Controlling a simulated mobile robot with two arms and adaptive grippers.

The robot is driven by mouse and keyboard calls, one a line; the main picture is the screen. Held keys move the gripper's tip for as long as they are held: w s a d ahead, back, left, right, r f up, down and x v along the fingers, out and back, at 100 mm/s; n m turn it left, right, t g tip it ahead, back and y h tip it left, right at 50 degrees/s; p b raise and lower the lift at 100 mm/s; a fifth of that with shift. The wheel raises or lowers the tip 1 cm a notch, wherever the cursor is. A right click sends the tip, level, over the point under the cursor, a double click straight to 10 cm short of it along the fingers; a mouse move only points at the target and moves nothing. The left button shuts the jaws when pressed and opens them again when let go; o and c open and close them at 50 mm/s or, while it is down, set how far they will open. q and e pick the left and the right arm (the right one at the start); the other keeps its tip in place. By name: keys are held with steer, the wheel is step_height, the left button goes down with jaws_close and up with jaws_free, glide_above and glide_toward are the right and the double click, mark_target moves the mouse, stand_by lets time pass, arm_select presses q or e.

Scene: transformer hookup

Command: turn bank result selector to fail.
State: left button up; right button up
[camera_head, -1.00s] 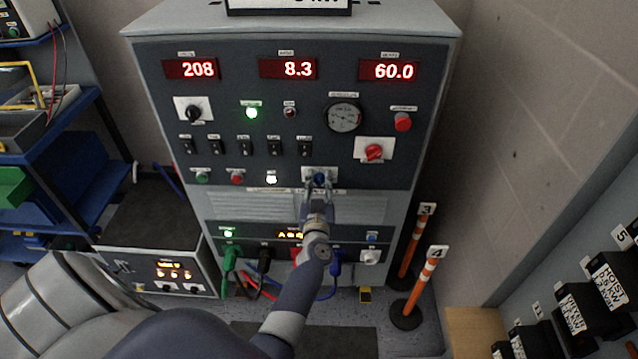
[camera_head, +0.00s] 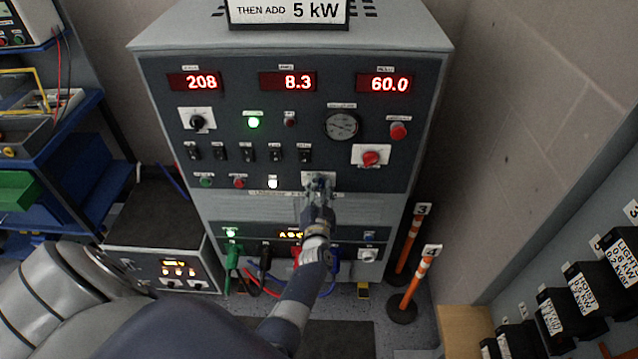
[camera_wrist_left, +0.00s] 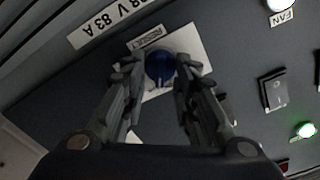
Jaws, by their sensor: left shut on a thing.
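The bank result selector is a blue round knob (camera_wrist_left: 160,68) on a white plate (camera_wrist_left: 196,47) under a label reading "RESULT" in the left wrist view. My left gripper (camera_wrist_left: 160,75) is shut on the knob, one finger on each side of it. In the head view my left gripper (camera_head: 318,190) reaches the white plate (camera_head: 307,178) at the cabinet's lower right and hides most of the knob. The knob's exact pointer setting is hard to read. My right gripper is not in view.
The grey cabinet (camera_head: 290,65) has red displays reading 208, 8.3 and 60.0. A red knob (camera_head: 370,158) and a red button (camera_head: 398,131) sit right of the selector. Plugged cables (camera_head: 233,256) hang below. Orange posts (camera_head: 418,277) stand at right.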

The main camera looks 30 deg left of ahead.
arm_select(q)
steer(key=shift+m+p, duration=0.4)
steer(key=shift+m, duration=0.8)
steer(key=o, duration=1)
steer(key=shift+w+f, duration=0.1)
